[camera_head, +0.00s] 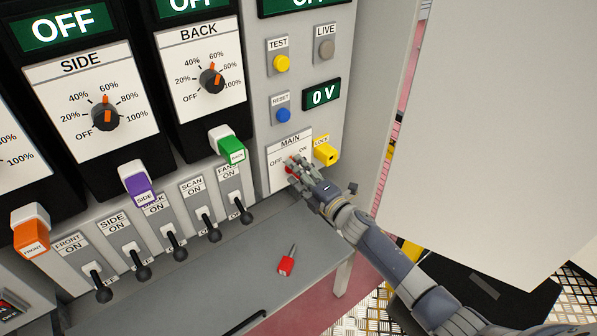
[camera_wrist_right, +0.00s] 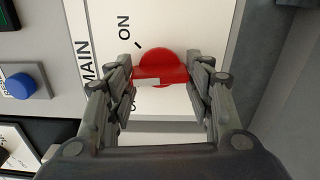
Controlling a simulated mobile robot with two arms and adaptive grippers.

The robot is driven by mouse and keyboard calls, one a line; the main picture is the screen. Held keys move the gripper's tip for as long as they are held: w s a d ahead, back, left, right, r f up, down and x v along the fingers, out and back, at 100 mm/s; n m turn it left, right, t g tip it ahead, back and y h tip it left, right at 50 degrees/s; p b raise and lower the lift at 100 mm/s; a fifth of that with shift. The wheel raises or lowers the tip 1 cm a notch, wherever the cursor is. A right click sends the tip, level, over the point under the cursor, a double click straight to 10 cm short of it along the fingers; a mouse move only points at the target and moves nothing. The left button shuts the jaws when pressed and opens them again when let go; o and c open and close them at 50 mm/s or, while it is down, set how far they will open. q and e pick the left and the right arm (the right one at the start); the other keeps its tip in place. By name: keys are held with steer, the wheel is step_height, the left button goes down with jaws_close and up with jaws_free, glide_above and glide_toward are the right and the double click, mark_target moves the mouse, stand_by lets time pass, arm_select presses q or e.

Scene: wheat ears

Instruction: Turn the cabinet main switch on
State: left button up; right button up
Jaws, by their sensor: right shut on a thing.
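The main switch is a red rotary knob (camera_wrist_right: 165,66) on a white plate (camera_head: 278,172) labelled MAIN, OFF and ON, low on the cabinet's right part. My right gripper (camera_head: 297,167) is at this plate and covers most of the knob in the head view. In the right wrist view my right gripper (camera_wrist_right: 160,77) has its two fingers on either side of the knob, shut on it. A pale mark shows on the knob's grip. The display (camera_head: 321,94) above reads 0 V. My left gripper is not in view.
A yellow LOCK piece (camera_head: 327,153) sits just right of the plate. A blue RESET button (camera_head: 283,115) is above it. A red-handled key (camera_head: 287,262) lies on the grey ledge (camera_head: 235,285). Several black toggle levers line the panel's left. An open pale door (camera_head: 480,130) stands at right.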

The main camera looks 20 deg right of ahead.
steer(key=shift+m+p, duration=0.95)
steer(key=shift+m, duration=4.05)
steer(key=o, duration=1.1)
steer(key=shift+c, duration=0.2)
steer(key=v, duration=1.2)
